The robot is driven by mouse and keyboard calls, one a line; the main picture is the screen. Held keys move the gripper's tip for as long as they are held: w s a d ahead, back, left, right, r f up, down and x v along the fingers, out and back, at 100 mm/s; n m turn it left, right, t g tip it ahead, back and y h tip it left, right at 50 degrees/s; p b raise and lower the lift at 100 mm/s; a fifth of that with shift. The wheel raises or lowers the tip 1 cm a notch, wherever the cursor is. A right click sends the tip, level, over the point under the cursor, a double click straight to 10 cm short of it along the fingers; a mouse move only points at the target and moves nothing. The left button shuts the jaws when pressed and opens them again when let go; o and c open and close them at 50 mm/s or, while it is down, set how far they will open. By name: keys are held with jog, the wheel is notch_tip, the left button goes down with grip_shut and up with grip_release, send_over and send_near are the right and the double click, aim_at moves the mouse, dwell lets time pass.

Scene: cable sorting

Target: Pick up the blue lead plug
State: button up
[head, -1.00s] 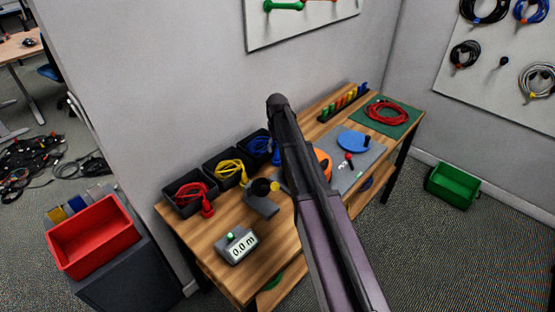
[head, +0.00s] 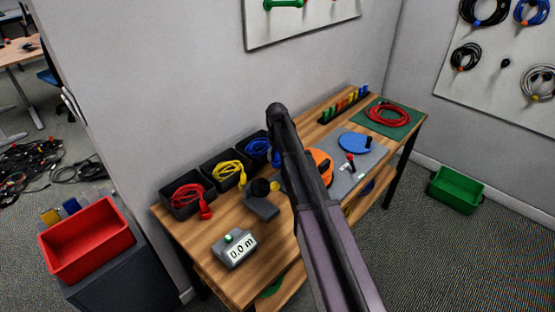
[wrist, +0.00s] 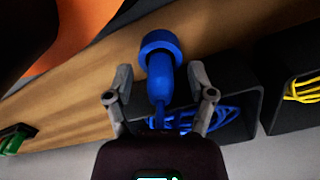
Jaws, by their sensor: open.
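The blue lead plug (wrist: 160,75) shows in the wrist view, with a wide round collar and a narrower body. Its cable runs into a dark bin (wrist: 242,85) holding coiled blue cable (wrist: 205,120). My gripper (wrist: 161,74) is open, with one finger on each side of the plug's body. In the head view, my arm covers the gripper and much of the plug area. The blue cable (head: 257,146) shows in its bin just left of my arm.
Bins of yellow cable (head: 228,170) and red cable (head: 188,193) stand beside the blue one. A meter reading 0.0 m (head: 235,249) is at the bench front. An orange object (head: 320,163) and a blue disc (head: 354,143) lie right of my arm. A red crate (head: 88,238) is left.

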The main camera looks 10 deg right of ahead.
grip_shut()
dwell(0.3)
jog(key=shift+r, duration=0.1)
notch_tip(320, 180, up, 10)
jog(key=p, duration=1)
dwell(0.8)
